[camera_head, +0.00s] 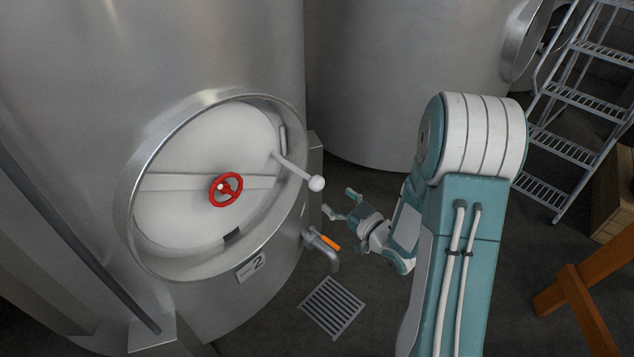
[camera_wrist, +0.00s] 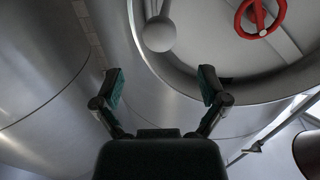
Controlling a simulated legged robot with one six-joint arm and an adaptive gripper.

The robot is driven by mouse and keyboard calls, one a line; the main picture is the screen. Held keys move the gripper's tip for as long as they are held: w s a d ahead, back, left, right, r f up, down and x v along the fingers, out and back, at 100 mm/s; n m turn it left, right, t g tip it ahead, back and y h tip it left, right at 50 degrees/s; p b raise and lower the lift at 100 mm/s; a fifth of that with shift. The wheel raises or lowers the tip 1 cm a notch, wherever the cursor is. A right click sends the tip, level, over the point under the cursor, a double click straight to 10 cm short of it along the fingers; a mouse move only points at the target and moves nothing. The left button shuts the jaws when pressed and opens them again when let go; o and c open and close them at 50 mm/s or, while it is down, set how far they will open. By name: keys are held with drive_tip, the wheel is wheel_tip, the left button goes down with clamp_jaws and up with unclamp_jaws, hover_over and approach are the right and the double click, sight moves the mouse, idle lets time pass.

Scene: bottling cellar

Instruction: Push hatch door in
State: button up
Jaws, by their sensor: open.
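The hatch door (camera_head: 190,165) is a pale round plate set inside a wide metal rim (camera_head: 136,245) on the tank. A red handwheel (camera_head: 226,189) sits at its middle on a crossbar. A lever with a white ball knob (camera_head: 316,183) sticks out from the door's right side. The wrist view shows part of the door (camera_wrist: 215,45), the red wheel (camera_wrist: 259,18) and the ball knob (camera_wrist: 159,34). My gripper (camera_head: 341,202) is open and empty, right of the hatch and below the knob, apart from both. Its two fingers (camera_wrist: 160,88) are spread in the wrist view.
A tap with an orange handle (camera_head: 329,242) juts from the tank below my gripper. A floor grate (camera_head: 333,306) lies under it. A second tank (camera_head: 400,75) stands behind, with a metal stepladder (camera_head: 575,100) and orange wooden frame (camera_head: 580,290) to the right.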

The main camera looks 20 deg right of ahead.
sight(322, 187)
drive_tip(key=x, duration=0.7)
drive_tip(key=shift+w+a, duration=0.15)
drive_tip(key=shift+w, duration=0.2)
clamp_jaws()
